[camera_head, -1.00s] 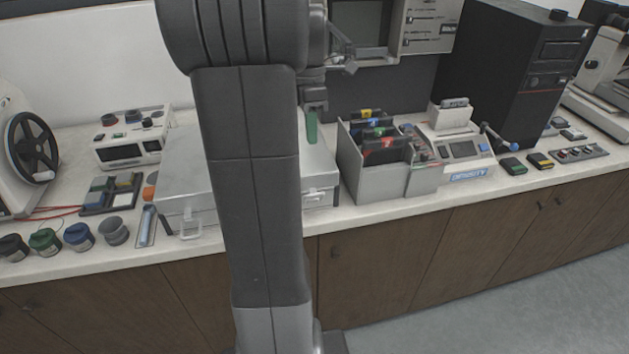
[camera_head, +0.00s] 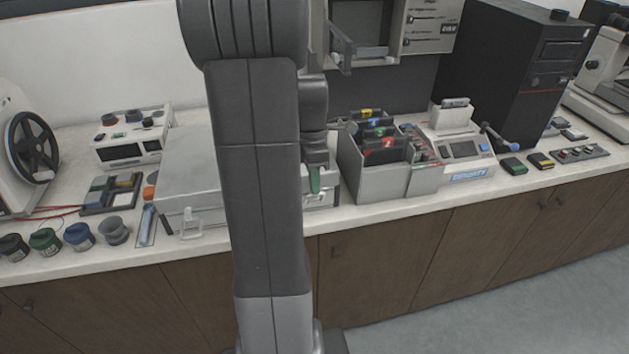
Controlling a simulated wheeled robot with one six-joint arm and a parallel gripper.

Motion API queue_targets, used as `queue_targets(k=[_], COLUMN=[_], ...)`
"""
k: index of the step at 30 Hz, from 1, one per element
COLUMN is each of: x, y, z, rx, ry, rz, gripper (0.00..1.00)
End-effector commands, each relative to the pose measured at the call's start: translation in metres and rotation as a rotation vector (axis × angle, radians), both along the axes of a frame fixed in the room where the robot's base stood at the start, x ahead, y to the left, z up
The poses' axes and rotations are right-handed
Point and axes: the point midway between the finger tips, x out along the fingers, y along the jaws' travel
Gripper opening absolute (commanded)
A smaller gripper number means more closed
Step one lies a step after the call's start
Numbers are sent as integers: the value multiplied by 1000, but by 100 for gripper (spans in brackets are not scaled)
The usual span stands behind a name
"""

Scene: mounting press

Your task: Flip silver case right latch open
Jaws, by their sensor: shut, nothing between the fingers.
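The silver case (camera_head: 185,170) lies on the counter, its middle hidden behind my arm. A pale latch or handle part (camera_head: 190,221) shows on its front left. My gripper (camera_head: 315,180) points down at the right part of the case, with a green fingertip at the front edge. The fingers look shut with nothing visible between them. The right latch is small and mostly hidden by my arm and gripper, so I cannot tell its state or whether the fingertip touches it.
A grey file box with coloured tabs (camera_head: 353,165) stands close to the right of the gripper. A density meter (camera_head: 462,150) and black tower (camera_head: 510,80) are farther right. Several small jars (camera_head: 78,237) stand left of the case. An open wall cabinet (camera_head: 350,60) hangs above.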

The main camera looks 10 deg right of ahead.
Motion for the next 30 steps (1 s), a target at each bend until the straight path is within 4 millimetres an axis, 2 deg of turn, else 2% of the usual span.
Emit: queue_targets(k=[23,30], x=[-8,-15], y=[0,-1], z=[-3,-8], rx=[4,6], ry=[-94,-181], rz=[0,-2], gripper=[0,0])
